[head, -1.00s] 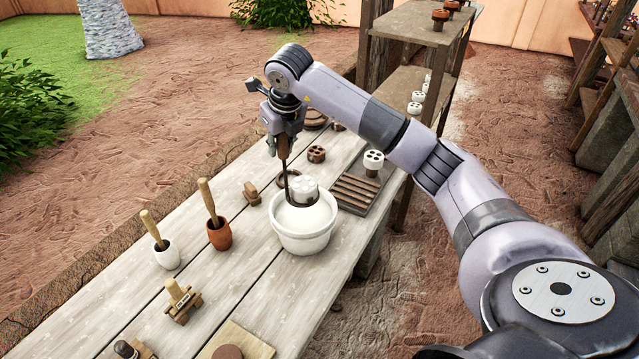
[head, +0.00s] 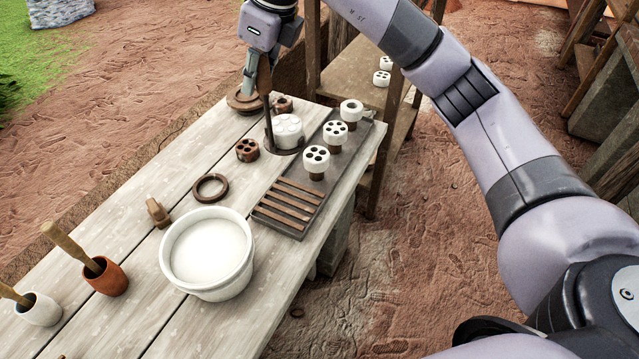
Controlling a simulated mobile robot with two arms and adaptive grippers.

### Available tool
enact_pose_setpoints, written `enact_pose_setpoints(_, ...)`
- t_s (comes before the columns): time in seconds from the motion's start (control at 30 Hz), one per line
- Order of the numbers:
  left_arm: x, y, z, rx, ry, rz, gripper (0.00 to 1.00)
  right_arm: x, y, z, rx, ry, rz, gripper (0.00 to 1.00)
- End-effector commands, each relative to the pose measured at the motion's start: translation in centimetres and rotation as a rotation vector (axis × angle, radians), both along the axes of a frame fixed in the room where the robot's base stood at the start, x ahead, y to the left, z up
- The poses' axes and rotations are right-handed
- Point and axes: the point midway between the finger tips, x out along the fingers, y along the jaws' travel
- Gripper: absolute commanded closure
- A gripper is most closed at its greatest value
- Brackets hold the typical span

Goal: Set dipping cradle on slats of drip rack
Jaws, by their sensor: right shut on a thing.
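The dipping cradle (head: 269,132) has an upright dark handle and a low ring, with a white holed piece (head: 288,128) sitting in it. My right gripper (head: 264,82) is shut on the handle's upper part. The cradle appears beside the left edge of the drip rack's back half; I cannot tell how high it hangs. The drip rack (head: 329,182) is a dark tray with brown slats (head: 287,206) at its near end. The slats are bare. My left gripper is not in view.
Several white pieces (head: 317,157) stand on the rack's back half. A white bucket of pale liquid (head: 210,250) stands in front. A brown ring (head: 210,188), a brown holed piece (head: 247,150) and a wooden tool (head: 158,212) lie left. Clay cups (head: 107,277) stand near left.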

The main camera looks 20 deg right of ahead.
Motion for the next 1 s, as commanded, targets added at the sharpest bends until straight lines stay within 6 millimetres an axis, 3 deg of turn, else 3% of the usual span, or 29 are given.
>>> enact_pose_setpoints(0.17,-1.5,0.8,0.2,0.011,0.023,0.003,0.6,-0.3,0.5,-1.3,-0.003,0.001,0.023,1.0)
enact_pose_setpoints(0.4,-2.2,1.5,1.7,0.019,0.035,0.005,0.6,-0.4,0.4,-7.2,-0.003,0.003,0.02,1.0)
enact_pose_setpoints(0.7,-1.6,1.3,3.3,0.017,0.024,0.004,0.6,-0.4,0.5,-13.9,-0.003,0.0,0.019,1.0)
enact_pose_setpoints(1.0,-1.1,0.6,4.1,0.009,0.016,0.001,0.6,-0.4,0.5,-17.0,-0.002,0.001,0.019,1.0)
